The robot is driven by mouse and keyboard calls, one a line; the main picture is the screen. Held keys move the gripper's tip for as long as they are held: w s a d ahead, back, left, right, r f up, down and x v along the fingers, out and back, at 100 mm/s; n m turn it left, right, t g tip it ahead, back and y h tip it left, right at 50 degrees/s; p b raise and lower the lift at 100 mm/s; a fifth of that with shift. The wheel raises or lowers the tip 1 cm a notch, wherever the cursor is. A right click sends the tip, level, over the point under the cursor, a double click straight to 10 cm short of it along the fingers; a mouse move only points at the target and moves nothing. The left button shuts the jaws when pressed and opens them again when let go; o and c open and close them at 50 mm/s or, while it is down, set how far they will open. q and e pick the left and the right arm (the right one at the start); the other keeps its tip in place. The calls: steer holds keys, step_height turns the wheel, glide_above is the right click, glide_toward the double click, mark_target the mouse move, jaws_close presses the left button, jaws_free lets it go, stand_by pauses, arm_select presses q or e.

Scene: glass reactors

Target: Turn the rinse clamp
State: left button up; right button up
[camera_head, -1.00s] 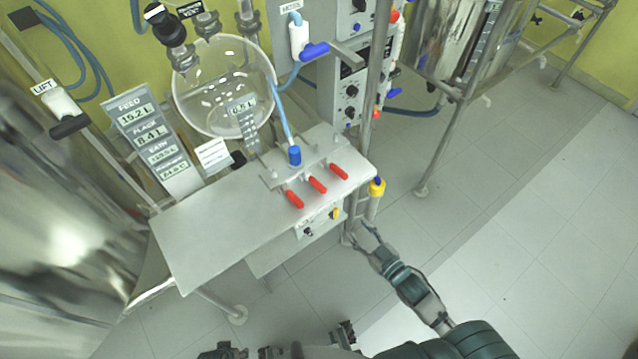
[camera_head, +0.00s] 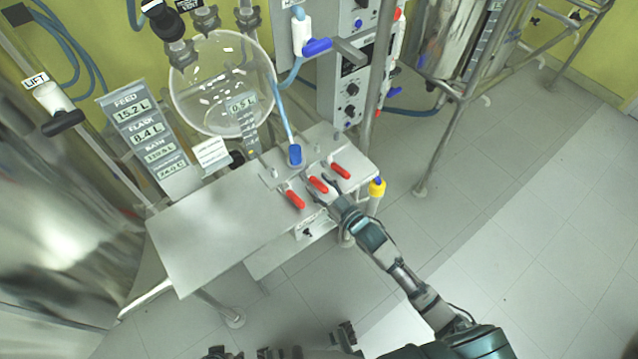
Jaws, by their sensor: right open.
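Three red clamp handles sit in a row at the front of the grey metal table: a left one (camera_head: 295,199), a middle one (camera_head: 318,184) and a right one (camera_head: 341,171). No readable label shows which is the rinse clamp. My right gripper (camera_head: 318,181) is open at the middle handle, with its fingertips apparently on either side of it. Whether they touch it, I cannot tell.
The grey table (camera_head: 205,235) is bare on its left. A yellow-capped post (camera_head: 376,188) stands close to my right wrist. Open floor lies to the right.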

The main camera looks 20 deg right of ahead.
steer(key=shift+w+a+r, duration=0.1)
steer(key=shift+w+a, duration=0.3)
steer(key=shift+a, duration=0.1)
steer(key=shift+d, duration=0.3)
steer(key=shift+c, duration=0.8)
steer(key=shift+d, duration=0.2)
jaws_close()
arm_select(q)
steer(key=shift+s+r, duration=0.1)
steer(key=shift+r, duration=0.05)
arm_select(e)
steer(key=shift+a, duration=0.1)
steer(key=shift+a, duration=0.1)
